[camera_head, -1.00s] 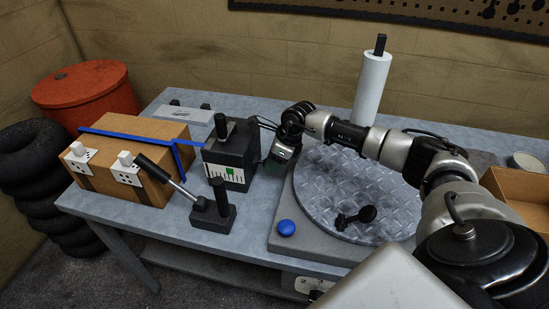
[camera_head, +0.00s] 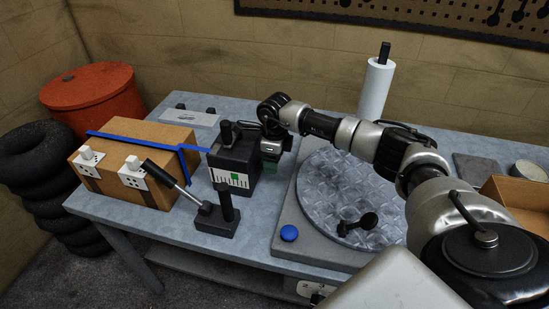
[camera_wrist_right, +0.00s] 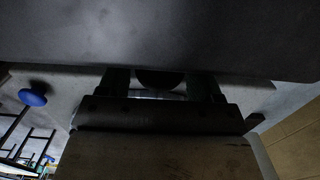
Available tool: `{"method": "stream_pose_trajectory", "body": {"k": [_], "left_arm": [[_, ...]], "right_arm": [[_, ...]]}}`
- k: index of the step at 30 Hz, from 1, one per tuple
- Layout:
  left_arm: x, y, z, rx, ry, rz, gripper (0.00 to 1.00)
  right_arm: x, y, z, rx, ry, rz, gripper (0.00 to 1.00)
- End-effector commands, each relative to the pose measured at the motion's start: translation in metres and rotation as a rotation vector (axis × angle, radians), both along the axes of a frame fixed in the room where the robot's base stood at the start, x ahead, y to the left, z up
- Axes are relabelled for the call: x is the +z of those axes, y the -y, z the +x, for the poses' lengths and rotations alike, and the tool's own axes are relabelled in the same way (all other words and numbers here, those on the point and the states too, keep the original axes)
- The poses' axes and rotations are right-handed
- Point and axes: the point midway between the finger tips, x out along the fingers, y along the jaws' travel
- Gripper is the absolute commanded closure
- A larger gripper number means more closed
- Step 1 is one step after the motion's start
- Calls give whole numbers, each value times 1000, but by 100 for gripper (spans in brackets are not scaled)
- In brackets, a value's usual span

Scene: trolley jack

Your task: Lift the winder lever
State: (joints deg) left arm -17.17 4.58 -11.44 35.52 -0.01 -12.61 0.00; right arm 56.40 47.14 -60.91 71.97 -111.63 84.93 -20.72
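The black gauge box (camera_head: 233,160) with a white scale and green square stands mid-table, a blue strap running to it. A black upright handle (camera_head: 226,133) rises from its top, and a dark bar (camera_head: 250,126) reaches right towards my right gripper (camera_head: 270,156). Which of these is the winder lever I cannot tell for sure. My right gripper is beside the box's right side, pointing down. In the right wrist view its fingers (camera_wrist_right: 160,86) are apart with a dark rounded thing (camera_wrist_right: 160,78) between them; a firm grip does not show. My left gripper is not in view.
A cardboard box (camera_head: 135,160) stands left. A tilted lever (camera_head: 168,175) on a small black base (camera_head: 217,217) is in front of the gauge box. A round metal plate (camera_head: 345,195) and blue button (camera_head: 289,233) lie right. A white roll (camera_head: 375,90) stands behind.

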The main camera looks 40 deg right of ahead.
Motion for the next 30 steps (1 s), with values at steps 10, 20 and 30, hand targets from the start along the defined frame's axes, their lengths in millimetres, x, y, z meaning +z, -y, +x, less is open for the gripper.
{"method": "stream_pose_trajectory", "body": {"k": [10, 20, 30], "left_arm": [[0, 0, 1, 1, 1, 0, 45], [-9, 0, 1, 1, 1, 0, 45], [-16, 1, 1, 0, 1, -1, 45]], "right_arm": [[1, 0, 0, -1, -1, 1, 27], [52, 1, 0, 0, 5, 2, 27], [103, 1, -1, 0, 1, 1, 27]]}}
